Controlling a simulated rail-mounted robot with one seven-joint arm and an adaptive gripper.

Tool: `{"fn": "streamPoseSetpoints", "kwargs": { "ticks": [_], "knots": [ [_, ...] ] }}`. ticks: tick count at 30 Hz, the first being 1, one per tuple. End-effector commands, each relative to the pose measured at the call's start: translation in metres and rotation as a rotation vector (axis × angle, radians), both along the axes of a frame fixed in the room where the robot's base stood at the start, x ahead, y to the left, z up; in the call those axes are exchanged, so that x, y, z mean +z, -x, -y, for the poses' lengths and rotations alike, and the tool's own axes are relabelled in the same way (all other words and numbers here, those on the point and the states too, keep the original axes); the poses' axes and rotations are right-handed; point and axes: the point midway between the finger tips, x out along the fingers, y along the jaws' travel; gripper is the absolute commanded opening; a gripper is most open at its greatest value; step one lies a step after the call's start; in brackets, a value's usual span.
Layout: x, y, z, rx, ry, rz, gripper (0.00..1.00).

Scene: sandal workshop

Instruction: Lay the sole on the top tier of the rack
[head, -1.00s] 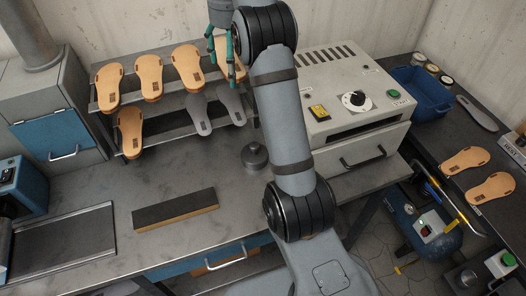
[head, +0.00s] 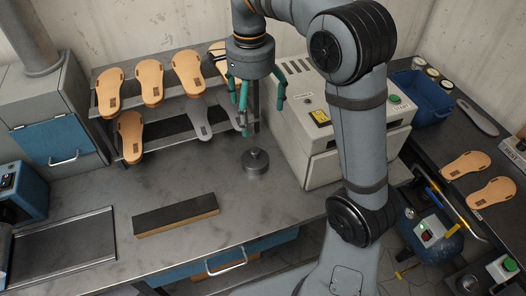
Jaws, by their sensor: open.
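The two-tier rack (head: 173,97) stands at the back left of the bench. Three tan soles (head: 188,72) stand in a row on its top tier. A fourth tan sole (head: 219,55) is at the right end of that tier, partly hidden behind my gripper. The lower tier holds one tan sole (head: 130,138) at left and two grey soles (head: 196,118) at right, the last partly covered by a finger. My gripper (head: 261,106) points down at the rack's right end, its teal fingers spread and nothing between them.
A round metal weight (head: 255,161) stands on the bench below my gripper. A beige machine (head: 325,135) is close on the right. A dark block (head: 175,213) lies in front. Two tan soles (head: 465,165) lie on the right bench. Bench space before the rack is clear.

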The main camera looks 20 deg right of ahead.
Motion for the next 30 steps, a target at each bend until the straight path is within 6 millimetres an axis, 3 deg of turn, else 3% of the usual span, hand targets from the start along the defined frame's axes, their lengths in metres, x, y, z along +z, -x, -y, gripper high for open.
{"fn": "streamPoseSetpoints", "kwargs": {
  "ticks": [9, 15, 21, 30],
  "knots": [
    [-0.024, 0.063, -0.001, 0.589, -0.002, -0.004, 0.94],
    [-0.034, 0.090, -0.001, 0.835, -0.005, -0.003, 0.94],
    [-0.038, 0.101, -0.001, 0.941, -0.005, -0.001, 0.94],
    [-0.038, 0.103, -0.001, 0.954, -0.005, -0.002, 0.94]
  ]
}}
